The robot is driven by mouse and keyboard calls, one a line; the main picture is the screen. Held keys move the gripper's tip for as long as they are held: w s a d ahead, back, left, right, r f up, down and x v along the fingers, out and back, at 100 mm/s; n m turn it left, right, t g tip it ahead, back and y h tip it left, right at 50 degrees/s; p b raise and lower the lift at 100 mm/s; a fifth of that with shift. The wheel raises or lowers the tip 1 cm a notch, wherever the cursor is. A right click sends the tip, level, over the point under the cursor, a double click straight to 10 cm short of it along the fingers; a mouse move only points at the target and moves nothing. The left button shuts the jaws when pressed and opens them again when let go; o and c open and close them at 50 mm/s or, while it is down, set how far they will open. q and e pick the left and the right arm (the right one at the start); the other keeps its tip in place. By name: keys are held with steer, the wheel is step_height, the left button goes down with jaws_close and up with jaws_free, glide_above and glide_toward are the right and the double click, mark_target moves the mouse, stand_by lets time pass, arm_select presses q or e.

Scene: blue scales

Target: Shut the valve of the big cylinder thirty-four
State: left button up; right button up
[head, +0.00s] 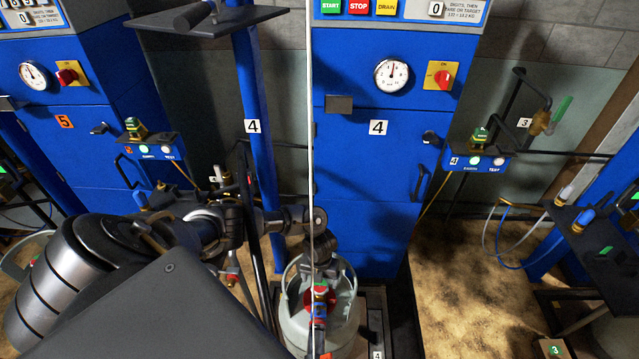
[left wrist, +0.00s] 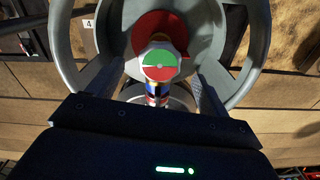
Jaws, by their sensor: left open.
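A grey gas cylinder (head: 344,322) stands on the scale marked 4, at the lower middle of the head view; I cannot read a number on it. Its red valve wheel (head: 311,301) sits inside the grey collar. In the left wrist view the red wheel (left wrist: 158,24) shows behind a white cap with a green and red face (left wrist: 160,63). The grey collar ring (left wrist: 258,45) surrounds them. My left gripper (left wrist: 160,76) is open, with one finger on each side of the cap; contact cannot be told. In the head view my left arm reaches in above the cylinder. My right gripper is not seen.
The blue cabinet (head: 365,180) marked 4 stands behind, with a gauge (head: 391,75) and a red knob (head: 444,79). A blue post (head: 254,110) and a thin pale vertical line (head: 311,130) stand near my arm. Bare floor (head: 460,270) lies right of the scale.

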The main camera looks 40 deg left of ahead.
mark_target(319, 286)
arm_select(q)
step_height(319, 286, up, 8)
steer(key=shift+p, duration=0.45)
stand_by(0.3)
